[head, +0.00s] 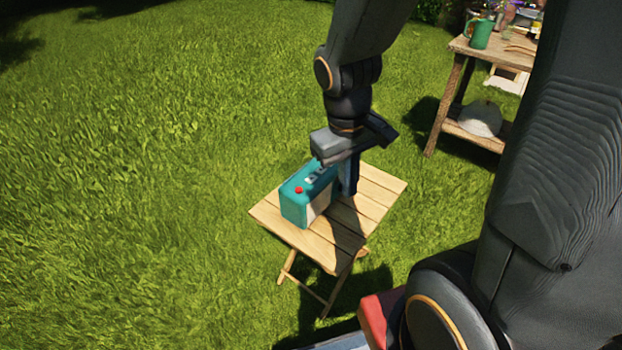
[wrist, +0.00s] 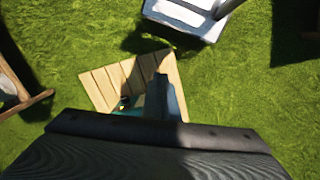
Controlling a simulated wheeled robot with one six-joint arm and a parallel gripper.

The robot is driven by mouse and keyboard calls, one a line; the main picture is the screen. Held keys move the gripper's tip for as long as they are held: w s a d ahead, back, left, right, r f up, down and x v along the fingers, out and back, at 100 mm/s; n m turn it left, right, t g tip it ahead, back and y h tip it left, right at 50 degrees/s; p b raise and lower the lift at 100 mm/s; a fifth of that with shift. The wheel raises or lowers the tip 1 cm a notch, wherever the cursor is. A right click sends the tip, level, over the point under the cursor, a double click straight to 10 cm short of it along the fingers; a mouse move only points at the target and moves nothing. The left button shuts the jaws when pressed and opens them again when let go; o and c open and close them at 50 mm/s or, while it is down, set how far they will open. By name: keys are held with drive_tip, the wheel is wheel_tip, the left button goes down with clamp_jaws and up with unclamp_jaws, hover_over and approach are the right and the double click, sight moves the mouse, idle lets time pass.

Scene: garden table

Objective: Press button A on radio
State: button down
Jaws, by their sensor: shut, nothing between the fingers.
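A teal radio (head: 296,208) with a pale front stands upright on a small slatted wooden table (head: 379,184) in the head view. A red button (head: 299,190) and pale buttons show on its top; I cannot read any letter on them. My gripper (head: 349,190) is shut and empty, pointing down at the radio's far right side, over or beside it; I cannot tell whether it touches. In the wrist view, the table (wrist: 101,86) shows beyond my gripper (wrist: 160,88), and only a sliver of the teal radio (wrist: 128,112) shows, the rest hidden.
A larger wooden table (head: 459,45) at the upper right holds a green watering can or jug (head: 480,33), with a pale rounded object (head: 480,119) on its lower shelf. Open grass lies to the left.

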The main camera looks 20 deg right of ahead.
drive_tip(key=w+d+f+n+h, duration=0.2)
drive_tip(key=w+f+n, duration=0.1)
drive_tip(key=w+n, duration=0.1)
drive_tip(key=n+t+h+b, duration=0.2)
drive_tip(key=n+t+h, duration=0.3)
drive_tip(key=n, duration=0.6)
hover_over(309, 181)
drive_tip(key=shift+t+y, duration=0.5)
drive_tip(key=shift+y, duration=0.2)
wheel_tip(309, 181, down, 4)
drive_tip(key=shift+w, duration=0.1)
wheel_tip(309, 181, down, 6)
drive_tip(key=b, duration=0.4)
drive_tip(key=shift+f, duration=0.25)
drive_tip(key=shift+f+b, duration=1.2)
drive_tip(key=shift+b, duration=0.2)
drive_tip(key=shift+f, duration=0.15)
drive_tip(key=shift+f+b, duration=0.25)
drive_tip(key=shift+b, duration=0.35)
